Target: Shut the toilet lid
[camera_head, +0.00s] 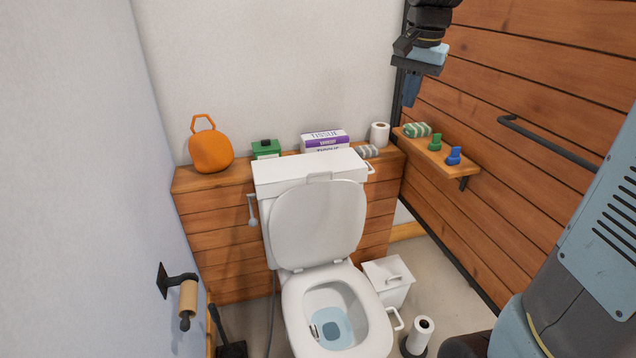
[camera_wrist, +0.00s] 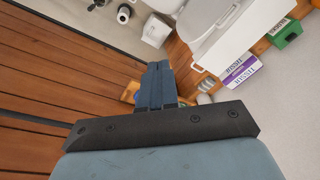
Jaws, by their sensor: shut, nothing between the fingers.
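The toilet lid (camera_head: 316,225) stands upright, leaning back against the white cistern (camera_head: 312,169). The seat (camera_head: 290,302) lies down on the bowl, and water shows inside. In the wrist view the lid (camera_wrist: 200,18) shows at the top, partly cut off by the picture edge. My gripper (camera_head: 411,100) hangs high to the right of the toilet, near the wooden wall, well apart from the lid. Its fingers (camera_wrist: 158,68) are together and hold nothing.
A wooden ledge (camera_head: 215,238) behind the toilet carries an orange container (camera_head: 211,151), a green box (camera_head: 266,148), tissue boxes (camera_head: 324,141) and a paper roll (camera_head: 380,134). A small shelf (camera_head: 461,167) and a dark rail (camera_head: 550,141) are on the right wall. A white bin (camera_head: 388,279) stands right of the bowl.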

